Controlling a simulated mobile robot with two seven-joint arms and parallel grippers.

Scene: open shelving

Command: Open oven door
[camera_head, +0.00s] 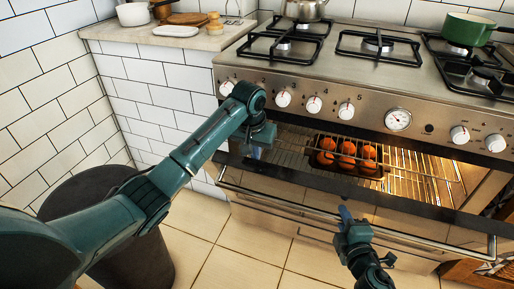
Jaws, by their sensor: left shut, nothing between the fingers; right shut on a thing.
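The oven door (400,222) is tilted outward at its top, partly open, and the lit oven cavity shows behind it. The door's handle (455,247) is a metal bar along its front. My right gripper (345,213) comes up from below and is shut on the handle near its middle. My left gripper (257,151) is shut and empty, at the left end of the oven opening, just above the door's top edge. Whether it touches the door cannot be told.
A dark tray (324,164) with orange-red food sits on the wire rack (410,178) inside the oven. Knobs (314,104) line the panel above. A metal pot (303,9) and a green pan (467,29) stand on the hob. A dark round bin (140,258) stands at left.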

